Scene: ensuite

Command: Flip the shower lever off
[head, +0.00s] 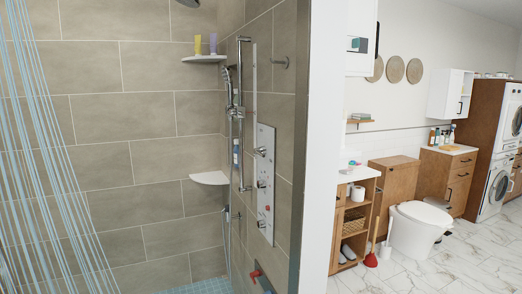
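A pale shower panel (265,184) is mounted on the tiled wall at the right side of the shower. It carries several metal knobs or levers, one of them near the panel's upper part (260,152). Their exact positions are too small to tell. Low on the same wall, a small red part (256,274) with a dark piece beside it shows at the bottom edge; I cannot tell whether it is a lever. A hand shower (228,77) hangs on a vertical rail left of the panel. Neither of my grippers is in view.
White corner shelves (209,178) hold bottles. A wall end (316,150) separates the shower from the room with the toilet (420,228), wooden cabinet (352,220) and red plunger (371,260). Marble floor (420,275) lies at right.

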